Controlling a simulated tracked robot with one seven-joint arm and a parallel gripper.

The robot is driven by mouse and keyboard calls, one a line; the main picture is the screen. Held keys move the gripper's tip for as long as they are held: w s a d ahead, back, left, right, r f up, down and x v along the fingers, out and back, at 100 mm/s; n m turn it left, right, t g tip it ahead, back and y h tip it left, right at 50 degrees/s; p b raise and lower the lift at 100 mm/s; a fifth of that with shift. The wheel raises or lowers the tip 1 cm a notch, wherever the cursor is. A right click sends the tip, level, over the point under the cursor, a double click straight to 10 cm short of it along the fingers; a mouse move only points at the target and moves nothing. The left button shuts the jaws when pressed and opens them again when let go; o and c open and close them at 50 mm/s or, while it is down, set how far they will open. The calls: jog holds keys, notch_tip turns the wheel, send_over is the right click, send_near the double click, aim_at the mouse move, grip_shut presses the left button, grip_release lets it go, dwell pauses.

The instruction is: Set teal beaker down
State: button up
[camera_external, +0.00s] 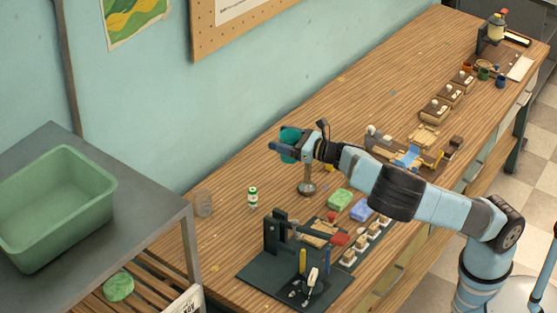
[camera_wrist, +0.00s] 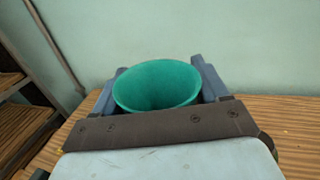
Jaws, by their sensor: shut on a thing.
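The teal beaker (camera_external: 291,143) is held in my gripper (camera_external: 283,148) above the wooden table (camera_external: 235,165), toward its wall side. In the wrist view the teal beaker (camera_wrist: 156,85) shows its open round rim, with the fingers of my gripper (camera_wrist: 156,86) on its left and right. The inside that I can see looks empty. Its lower part is hidden behind my gripper. In the external view the beaker appears clear of the table.
A clear glass (camera_external: 203,204) and a small green-and-white bottle (camera_external: 252,196) stand on the table. A metal stand (camera_external: 307,187), a green block (camera_external: 340,199) and a blue block (camera_external: 360,210) are near below my arm. A dark press-like fixture (camera_external: 290,260) is at the front.

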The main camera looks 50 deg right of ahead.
notch_tip(320, 180, up, 12)
jog(key=w+d+f+n+g+y, duration=0.15)
jog(key=w+d+f+y, duration=0.25)
jog(key=w+d+f, duration=0.5)
jog(key=s+d+r+n+g+y, duration=0.2)
jog(key=s+d+r+n+y, duration=0.15)
jog(key=d+r, duration=0.6)
notch_tip(320, 180, down, 19)
jog(key=w+f, duration=0.3)
jog(key=w, duration=0.1)
jog(key=w+f, duration=0.4)
jog(key=w, duration=0.1)
jog(key=w+f, duration=0.3)
jog(key=w, duration=0.2)
jog(key=shift+w+d+f, duration=0.2)
jog(key=shift+d+f, duration=0.05)
jog(key=shift+d, duration=0.05)
jog(key=shift+f, duration=1.25)
